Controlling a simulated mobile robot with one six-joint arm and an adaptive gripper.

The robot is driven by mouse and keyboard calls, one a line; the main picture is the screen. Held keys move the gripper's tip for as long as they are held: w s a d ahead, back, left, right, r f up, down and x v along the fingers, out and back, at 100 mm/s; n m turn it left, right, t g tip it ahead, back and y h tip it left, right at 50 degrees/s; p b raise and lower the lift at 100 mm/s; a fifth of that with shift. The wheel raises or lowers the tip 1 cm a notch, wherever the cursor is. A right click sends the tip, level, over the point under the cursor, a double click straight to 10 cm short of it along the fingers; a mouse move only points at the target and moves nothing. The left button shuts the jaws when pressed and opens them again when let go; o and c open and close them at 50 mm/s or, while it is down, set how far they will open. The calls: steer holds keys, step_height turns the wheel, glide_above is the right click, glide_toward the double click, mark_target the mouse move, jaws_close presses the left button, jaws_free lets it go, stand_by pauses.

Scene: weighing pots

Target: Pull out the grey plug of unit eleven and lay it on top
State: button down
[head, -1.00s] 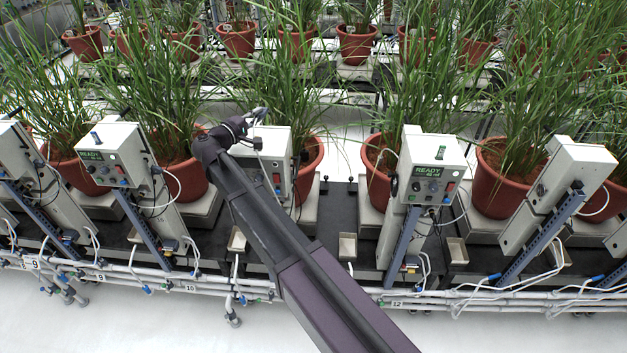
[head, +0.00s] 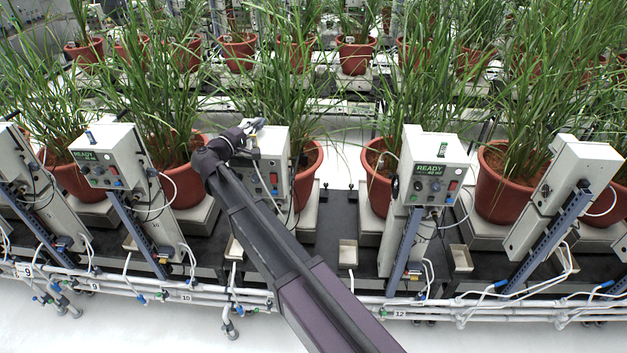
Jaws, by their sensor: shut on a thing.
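The control box of unit eleven (head: 275,153) is a pale grey box between the boxes marked near 10 and 12. My arm covers its left side and the left of its front panel. My gripper (head: 257,125) is low at the box's top edge, shut on the grey plug, which is too small and covered to make out clearly. I cannot tell whether the plug touches the top. A thin pale cable (head: 262,178) hangs from beside the gripper down the front of the box.
Unit twelve's box (head: 436,165) with a lit READY display stands to the right, unit ten's box (head: 108,157) to the left. Potted grasses (head: 305,172) rise close behind. White pipes (head: 340,300) run along the front edge.

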mark_target(259, 141)
steer(key=shift+s+d+f, duration=0.35)
steer(key=shift+s+f, duration=0.1)
steer(key=shift+f, duration=0.15)
steer(key=shift+s+d+f, duration=0.3)
steer(key=shift+s+f, duration=0.1)
steer(key=shift+f, duration=0.2)
steer(key=c, duration=0.6)
jaws_free()
steer(key=shift+o, duration=0.2)
steer(key=shift+s, duration=0.25)
steer(key=shift+s+a+r, duration=0.2)
steer(key=shift+s+a, duration=0.1)
steer(key=shift+s, duration=0.25)
steer(key=shift+t, duration=0.3)
steer(key=s+a, duration=0.1)
steer(key=a, duration=0.1)
steer(key=s+a+r, duration=0.1)
steer(key=s+a, duration=0.1)
steer(key=shift+s+a, duration=0.1)
steer(key=shift+s, duration=0.1)
steer(key=shift+s+a+r, duration=0.15)
steer(key=shift+a+r, duration=0.05)
